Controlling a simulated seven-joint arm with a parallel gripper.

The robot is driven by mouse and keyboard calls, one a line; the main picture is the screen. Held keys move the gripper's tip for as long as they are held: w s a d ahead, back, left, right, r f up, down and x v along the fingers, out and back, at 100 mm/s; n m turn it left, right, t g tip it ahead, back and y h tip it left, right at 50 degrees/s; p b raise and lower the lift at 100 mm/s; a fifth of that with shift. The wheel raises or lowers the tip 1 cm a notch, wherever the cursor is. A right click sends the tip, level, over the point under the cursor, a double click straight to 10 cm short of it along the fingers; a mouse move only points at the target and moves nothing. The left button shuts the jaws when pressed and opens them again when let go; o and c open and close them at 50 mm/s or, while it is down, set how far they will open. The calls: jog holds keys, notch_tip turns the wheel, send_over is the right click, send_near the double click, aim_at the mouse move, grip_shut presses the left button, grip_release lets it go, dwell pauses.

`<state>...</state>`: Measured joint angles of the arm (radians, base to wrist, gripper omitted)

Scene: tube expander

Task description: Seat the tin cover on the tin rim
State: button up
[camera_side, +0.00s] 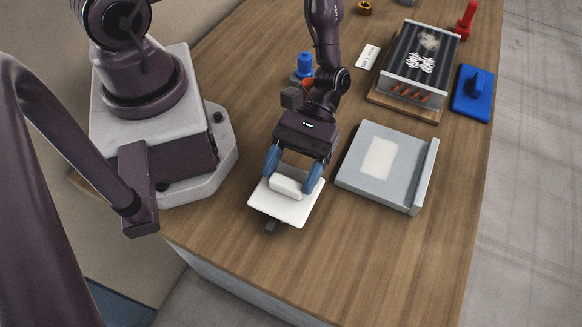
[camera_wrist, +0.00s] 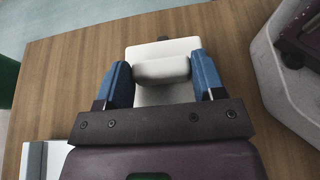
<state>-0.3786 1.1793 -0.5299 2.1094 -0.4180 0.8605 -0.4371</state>
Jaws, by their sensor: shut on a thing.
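A thin white plate (camera_side: 284,206) with a thick white bar handle (camera_side: 286,185) on top looks like the tin cover. A small dark tab sticks out at its front edge. My gripper (camera_side: 291,177) is shut on the bar, one blue finger at each end. In the wrist view the bar (camera_wrist: 161,69) lies between the fingertips and the plate (camera_wrist: 160,47) shows beyond it. The plate looks level at the table's front part; I cannot tell whether it touches the table. No open tin rim is clearly visible; the fingers and bar hide part of the plate.
A flat grey box (camera_side: 347,180) with a pale panel and raised right edge lies right of the plate. Behind it are a dark ribbed box (camera_side: 404,56) on a wooden base, a blue handled block (camera_side: 472,100) and a red piece (camera_side: 466,22). The front right wood is clear.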

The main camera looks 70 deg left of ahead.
jog(key=o, duration=1)
jog(key=shift+c, duration=0.2)
jog(key=shift+o, duration=0.8)
